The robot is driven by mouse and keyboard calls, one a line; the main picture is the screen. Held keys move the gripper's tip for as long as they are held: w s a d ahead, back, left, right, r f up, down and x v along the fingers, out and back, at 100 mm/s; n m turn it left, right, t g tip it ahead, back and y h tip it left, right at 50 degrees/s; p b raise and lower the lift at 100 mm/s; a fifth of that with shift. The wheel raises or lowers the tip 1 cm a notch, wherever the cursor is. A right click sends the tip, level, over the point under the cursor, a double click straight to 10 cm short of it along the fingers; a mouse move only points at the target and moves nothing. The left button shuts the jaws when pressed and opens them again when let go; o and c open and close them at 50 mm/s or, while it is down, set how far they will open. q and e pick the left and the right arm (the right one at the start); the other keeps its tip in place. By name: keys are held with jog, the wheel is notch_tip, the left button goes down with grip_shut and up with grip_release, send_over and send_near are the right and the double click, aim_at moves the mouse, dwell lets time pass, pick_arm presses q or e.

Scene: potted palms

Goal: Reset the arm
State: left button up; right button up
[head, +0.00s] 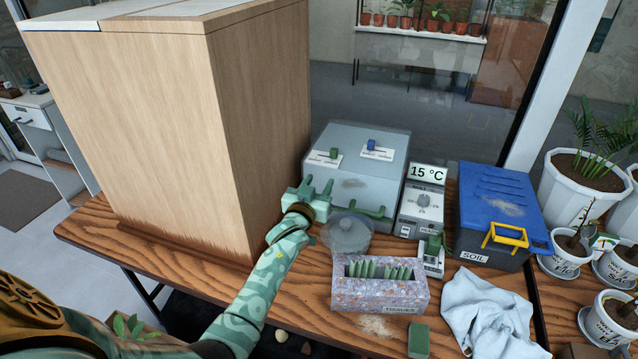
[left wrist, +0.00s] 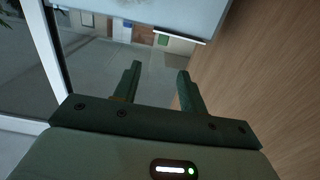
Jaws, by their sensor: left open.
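My left arm (head: 258,289) reaches up from the lower left over the wooden table (head: 290,318) in the head view. My left gripper (head: 318,185) is open and empty, in front of the grey box with two switches (head: 375,160) and beside the tall wooden cabinet (head: 262,120). In the left wrist view its two fingers (left wrist: 155,85) stand apart with nothing between them. The cabinet's wooden side (left wrist: 265,90) is close to the right of the fingers there. My right gripper is not in view.
Right of my left gripper stand a round lidded container (head: 347,232), a 15 °C display unit (head: 424,205), a blue-lidded soil box (head: 497,200) and a tissue box (head: 375,297). A pale cloth (head: 487,313) and a green block (head: 418,341) lie in front. Potted plants (head: 585,190) stand at right.

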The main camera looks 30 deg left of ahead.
pick_arm(q)
jog(key=s+d+f+m+g, duration=0.1)
jog(key=s+f+m+g, duration=0.15)
jog(key=s, duration=0.45)
jog(key=s+d+f+m+g, duration=0.1)
jog(key=s+f+m+g, duration=0.2)
jog(key=s, duration=0.5)
jog(key=s+d+m+g, duration=0.3)
jog(key=s+m+g, duration=0.15)
jog(key=s, duration=1.65)
jog(key=s+d+f+n+g+h, duration=0.1)
jog(key=s+d+f+g, duration=0.15)
jog(key=f, duration=1.15)
jog(key=s+d+f+g+h, duration=0.1)
jog(key=s+d+f+g, duration=0.2)
jog(key=f, duration=1)
jog(key=s+f+n+h, duration=0.1)
jog(key=s+f, duration=0.6)
jog(key=s, duration=0.2)
jog(key=s+f+n+g, duration=0.1)
jog(key=s+f, duration=0.5)
jog(key=s, duration=0.4)
jog(key=shift+s+a+f+n+h, duration=0.25)
jog(key=shift+a+f+n+h, duration=0.05)
jog(key=shift+f+n+h, duration=0.1)
